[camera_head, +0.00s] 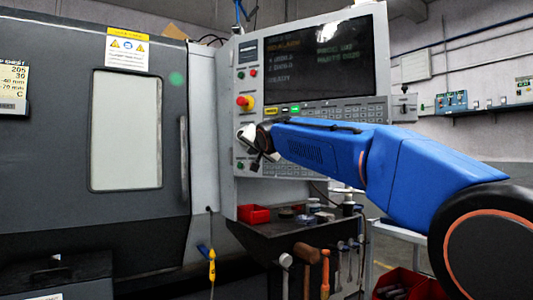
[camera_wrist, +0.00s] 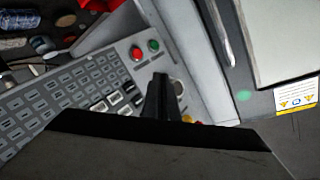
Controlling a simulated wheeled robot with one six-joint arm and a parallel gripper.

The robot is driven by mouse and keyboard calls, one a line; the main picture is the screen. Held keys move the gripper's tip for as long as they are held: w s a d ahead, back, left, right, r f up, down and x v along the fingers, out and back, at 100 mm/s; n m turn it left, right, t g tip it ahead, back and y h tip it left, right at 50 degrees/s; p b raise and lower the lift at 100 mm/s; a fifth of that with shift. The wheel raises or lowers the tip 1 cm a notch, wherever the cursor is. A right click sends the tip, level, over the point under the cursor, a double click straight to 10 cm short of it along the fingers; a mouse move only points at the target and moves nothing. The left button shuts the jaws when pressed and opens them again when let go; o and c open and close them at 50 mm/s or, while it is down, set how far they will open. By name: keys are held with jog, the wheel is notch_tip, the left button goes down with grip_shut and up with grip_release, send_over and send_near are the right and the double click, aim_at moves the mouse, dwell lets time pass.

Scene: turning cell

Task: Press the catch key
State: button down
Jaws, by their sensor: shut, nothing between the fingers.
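The control panel (camera_head: 225,120) of the lathe stands right of the closed machine door, with a dark screen (camera_head: 315,60) and rows of grey keys. My gripper (camera_head: 256,160) is in front of the panel's lower left part, below the red emergency stop (camera_head: 244,102). In the wrist view my gripper (camera_wrist: 160,78) shows as dark fingers close together over the panel, empty. A red button (camera_wrist: 137,53) and a green button (camera_wrist: 153,45) lie just beyond the fingertips; the keypad (camera_wrist: 65,100) is to the left. I cannot tell which control is the catch key, or whether the fingers touch the panel.
A yellow-handled tool (camera_head: 211,265) hangs below the panel.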

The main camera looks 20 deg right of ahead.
jog(key=w+d, duration=0.6)
jog(key=shift+w, duration=0.3)
dwell(0.4)
jog(key=shift+w+d, duration=0.1)
dwell(1.9)
jog(key=shift+w+d, duration=0.15)
jog(key=shift+w, duration=0.05)
